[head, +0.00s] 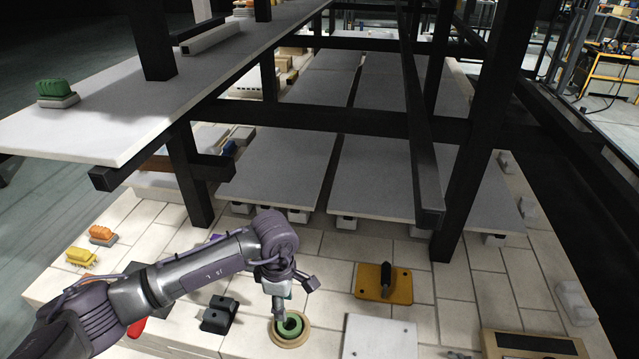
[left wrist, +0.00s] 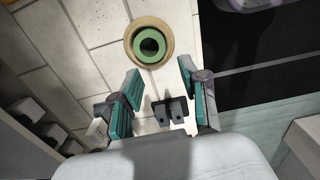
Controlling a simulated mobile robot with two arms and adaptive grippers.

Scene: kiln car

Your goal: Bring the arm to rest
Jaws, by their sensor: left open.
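My left arm (head: 190,272) reaches in from the left over the pale tiled deck. My left gripper (head: 280,301) hangs downward close to a green ring in a tan round base (head: 289,341). In the left wrist view my left gripper (left wrist: 159,70) has its two teal-padded fingers apart, with nothing held between them. The tan base (left wrist: 130,53) with its green ring shows beyond the fingertips there. A gap between gripper and ring is hard to judge in the head view. My right gripper is not in view.
A black block (head: 219,315) lies left of the ring. A yellow float with a dark handle (head: 384,284) and a white plate (head: 378,338) lie to the right. Black posts (head: 470,140) and grey shelves (head: 285,170) stand behind. A white shelf (head: 80,130) overhangs upper left.

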